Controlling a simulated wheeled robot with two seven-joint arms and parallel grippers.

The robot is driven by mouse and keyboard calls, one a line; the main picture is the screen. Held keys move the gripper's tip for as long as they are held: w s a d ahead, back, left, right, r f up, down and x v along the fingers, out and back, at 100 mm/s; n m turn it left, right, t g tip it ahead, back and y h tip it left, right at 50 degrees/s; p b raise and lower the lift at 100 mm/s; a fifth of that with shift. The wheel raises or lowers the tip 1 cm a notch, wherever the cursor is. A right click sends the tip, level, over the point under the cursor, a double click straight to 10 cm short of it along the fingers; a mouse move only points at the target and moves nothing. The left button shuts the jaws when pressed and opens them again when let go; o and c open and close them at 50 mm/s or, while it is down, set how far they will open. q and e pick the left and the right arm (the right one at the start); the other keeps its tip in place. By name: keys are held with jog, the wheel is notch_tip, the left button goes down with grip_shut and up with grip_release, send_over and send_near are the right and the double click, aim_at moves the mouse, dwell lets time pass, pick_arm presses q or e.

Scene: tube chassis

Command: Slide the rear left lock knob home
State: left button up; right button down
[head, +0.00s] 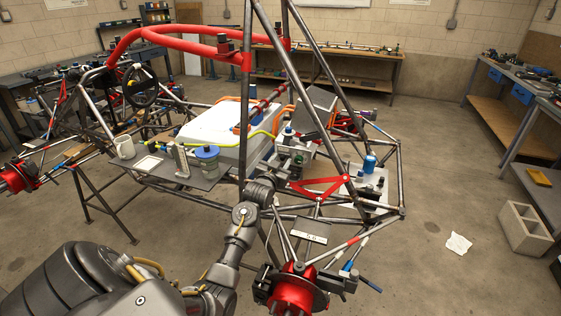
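The tube chassis (246,120) stands on a trestle, with a red hoop and bare steel tubes. My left arm comes in from the lower left and rises along the near frame tubes. My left gripper (290,160) is among the tubes beside the grey mechanical block; its fingers are hard to make out, and I cannot tell if they are open or hold anything. A small blue knob-like part (288,131) shows just above it. Another blue part (348,266) is at the lower corner near the red hub. I cannot tell which is the rear left lock knob. My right gripper is not in view.
A red hub (291,289) and diagonal tubes crowd the near side. A blue bottle-like item (370,163) stands at right.

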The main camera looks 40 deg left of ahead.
pick_arm(q)
grip_shut()
dwell(0.3)
jog(key=shift+w+d, duration=0.3)
jog(key=shift+d, duration=0.55)
grip_release()
jog(key=shift+d, duration=0.1)
